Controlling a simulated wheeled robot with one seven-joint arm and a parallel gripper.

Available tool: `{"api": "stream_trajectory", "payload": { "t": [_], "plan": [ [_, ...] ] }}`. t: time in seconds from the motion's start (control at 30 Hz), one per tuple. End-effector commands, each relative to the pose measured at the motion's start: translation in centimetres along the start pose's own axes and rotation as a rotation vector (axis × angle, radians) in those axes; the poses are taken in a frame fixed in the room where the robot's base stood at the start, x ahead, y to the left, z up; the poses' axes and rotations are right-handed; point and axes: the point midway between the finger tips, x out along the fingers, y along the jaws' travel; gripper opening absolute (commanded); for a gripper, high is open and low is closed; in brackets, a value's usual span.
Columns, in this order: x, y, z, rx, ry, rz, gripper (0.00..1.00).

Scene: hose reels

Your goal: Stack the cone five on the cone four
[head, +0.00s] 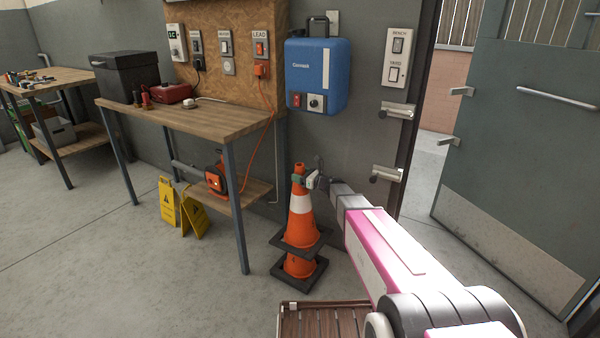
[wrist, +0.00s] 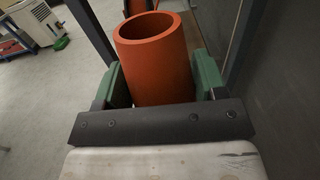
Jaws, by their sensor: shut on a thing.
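An orange cone with a white band, which I take as cone five (head: 300,205), stands upright in the head view, its dark square base around the body of a lower cone. The lower cone, which I take as cone four (head: 299,267), stands on the floor on its dark base; its upper part is hidden inside the upper cone. I cannot tell whether the upper cone rests fully on it. My gripper (head: 305,180) is shut on the upper cone's neck. In the wrist view its green fingers (wrist: 160,85) sit on both sides of the hollow orange neck.
A wooden workbench (head: 190,118) stands left of the cones, with yellow floor signs (head: 182,207) beneath its front. A slatted wooden thing (head: 325,320) lies in front of the cones. The wall with a blue box (head: 316,75) is behind; an open grey door (head: 520,140) is right.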

Motion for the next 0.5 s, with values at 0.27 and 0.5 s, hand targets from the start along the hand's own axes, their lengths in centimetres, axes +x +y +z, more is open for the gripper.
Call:
{"api": "stream_trajectory", "payload": {
  "t": [0.27, 0.5],
  "plan": [
    [0.0, 0.0, -1.9, 0.001, -0.003, 0.001, 0.0],
    [0.0, 0.0, -3.6, 0.0, -0.003, 0.001, 0.0]
  ]
}}
